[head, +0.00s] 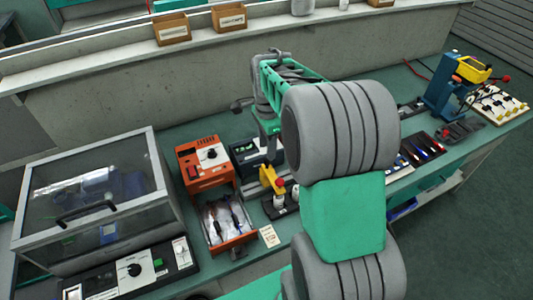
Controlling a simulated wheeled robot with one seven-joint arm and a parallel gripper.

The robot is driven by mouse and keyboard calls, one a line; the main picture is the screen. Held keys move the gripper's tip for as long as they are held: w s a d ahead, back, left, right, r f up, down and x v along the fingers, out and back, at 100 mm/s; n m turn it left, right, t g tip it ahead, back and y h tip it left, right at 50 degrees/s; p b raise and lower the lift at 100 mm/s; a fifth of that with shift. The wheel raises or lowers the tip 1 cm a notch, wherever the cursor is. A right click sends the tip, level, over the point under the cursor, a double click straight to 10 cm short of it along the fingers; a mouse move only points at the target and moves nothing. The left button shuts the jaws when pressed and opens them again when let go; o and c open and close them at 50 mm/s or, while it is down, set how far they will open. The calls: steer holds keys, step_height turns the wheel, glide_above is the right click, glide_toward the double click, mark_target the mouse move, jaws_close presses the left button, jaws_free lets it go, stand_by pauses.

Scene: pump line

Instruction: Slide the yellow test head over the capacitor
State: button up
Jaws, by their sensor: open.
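A small yellow block with a red knob, which looks like the test head (268,177), stands on a dark base on the bench, right of the orange unit. A small pale cylinder, perhaps the capacitor (279,200), stands just in front of and below it. I cannot tell whether they touch. My gripper (268,143) points down behind the yellow block, above the bench, and appears open and empty. Its fingertips are small and partly lost against the dark unit behind. My large arm links cover the bench to the right.
An orange unit (203,160) with an open drawer (230,241) stands left of the test head. A clear-lidded case (95,200) fills the left. A blue press with a yellow top (445,98) stands far right near a pale board (499,106). A wall ledge (120,47) runs behind.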

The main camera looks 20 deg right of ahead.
mark_target(273, 181)
step_height(273, 181, down, 5)
steer(key=shift+r+p, duration=0.1)
steer(key=shift+p, duration=0.25)
steer(key=shift+c, duration=0.3)
jaws_close()
stand_by(0.9)
